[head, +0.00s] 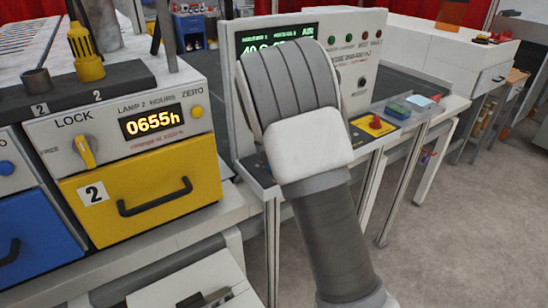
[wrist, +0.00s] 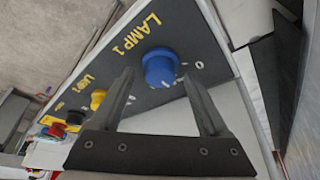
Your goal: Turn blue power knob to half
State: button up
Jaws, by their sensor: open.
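The blue power knob (wrist: 159,68) is on a dark panel marked "LAMP 1" in the wrist view. A light pointer mark shows faintly near its lower edge, and a "0" is printed to its right. My gripper (wrist: 158,76) is open, with one finger on each side of the knob in the picture. I cannot tell whether the fingers touch it or how far above the panel they are. In the head view my arm covers this knob and my gripper.
A yellow knob (wrist: 97,98) and a black knob (wrist: 75,116) sit further along the panel. A red switch on a yellow plate (head: 373,125) is at the panel's far end. A display cabinet (head: 355,50) rises behind. A yellow drawer (head: 140,195) is at the left.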

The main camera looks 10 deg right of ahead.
jog(key=v, duration=1.7)
jog(key=shift+s+r, duration=0.2)
jog(key=s+d+r+n+y, duration=0.1)
jog(key=s+d+r, duration=0.1)
jog(key=s, duration=0.7)
jog(key=s+d+r+n+y, duration=0.1)
jog(key=s, duration=0.7)
jog(key=s+f+n+t, duration=0.1)
jog(key=s+f, duration=0.3)
jog(key=s, duration=1.1)
jog(key=shift+f+n+t, duration=0.25)
jog(key=shift+n+t, duration=0.05)
jog(key=shift+n, duration=0.4)
